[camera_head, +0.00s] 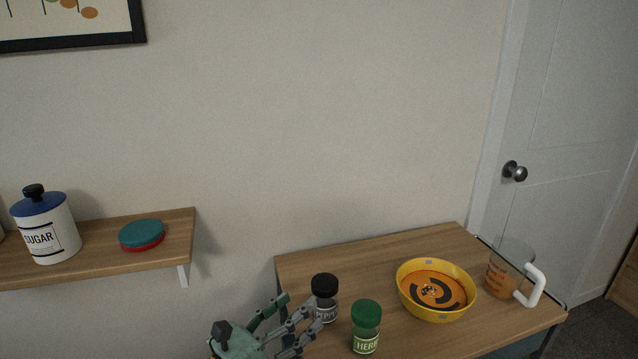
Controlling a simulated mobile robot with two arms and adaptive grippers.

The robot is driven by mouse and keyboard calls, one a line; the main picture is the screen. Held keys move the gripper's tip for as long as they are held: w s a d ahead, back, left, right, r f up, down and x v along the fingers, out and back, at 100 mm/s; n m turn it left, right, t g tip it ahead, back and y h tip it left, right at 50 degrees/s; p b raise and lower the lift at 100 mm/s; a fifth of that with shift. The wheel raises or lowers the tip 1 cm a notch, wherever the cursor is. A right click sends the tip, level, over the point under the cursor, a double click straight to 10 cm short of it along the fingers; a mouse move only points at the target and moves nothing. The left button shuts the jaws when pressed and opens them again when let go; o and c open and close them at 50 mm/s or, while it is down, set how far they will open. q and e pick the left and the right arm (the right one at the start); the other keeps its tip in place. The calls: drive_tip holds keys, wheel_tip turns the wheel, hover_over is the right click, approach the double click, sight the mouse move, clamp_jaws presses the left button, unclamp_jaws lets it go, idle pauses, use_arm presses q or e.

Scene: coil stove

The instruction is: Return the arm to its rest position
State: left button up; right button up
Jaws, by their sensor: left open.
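My left gripper (298,321) comes in at the bottom of the head view, over the left edge of the wooden table (370,257). Its fingers are open. The fingertips are close to a pepper jar (325,292) with a black lid; I cannot tell whether they touch it. The jar stands upright on the table, partly hidden behind the fingers. My right gripper does not show.
A herb jar (366,322) with a green lid stands right of the gripper. A yellow bowl (407,291) and a measuring cup (507,268) stand farther right. A wall shelf (95,235) at left holds a sugar canister (45,225) and a teal-and-red round object (142,234).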

use_arm(q)
drive_tip(key=s+a+f+n+t+y, duration=0.15)
drive_tip(key=a+n+y, duration=0.35)
drive_tip(key=n, duration=0.5)
drive_tip(key=a+n+t+y, duration=0.2)
drive_tip(key=a+n+y, duration=0.3)
drive_tip(key=n, duration=0.5)
drive_tip(key=s+a+f+n+g+y, duration=0.4)
drive_tip(key=s+a+f+n+g, duration=0.15)
drive_tip(key=f+n, duration=0.35)
drive_tip(key=s+d+f+n+g+h, duration=0.1)
drive_tip(key=s+f+n+g, duration=0.4)
drive_tip(key=s, duration=0.7)
drive_tip(key=s+f+n+g+h, duration=0.1)
drive_tip(key=s+f+n+g, duration=0.4)
drive_tip(key=s, duration=0.6)
drive_tip(key=s+p+x, duration=0.1)
drive_tip(key=s+x, duration=0.1)
drive_tip(key=x, duration=0.9)
drive_tip(key=s+a+f+x, duration=0.1)
drive_tip(key=s+x, duration=0.1)
drive_tip(key=x, duration=0.9)
drive_tip(key=s+a+f+g+p, duration=0.1)
drive_tip(key=s+a+f, duration=0.1)
drive_tip(key=s+f, duration=1.4)
drive_tip(key=shift+s+a+f, duration=0.25)
drive_tip(key=shift+s+f, duration=0.15)
drive_tip(key=shift+s, duration=0.5)
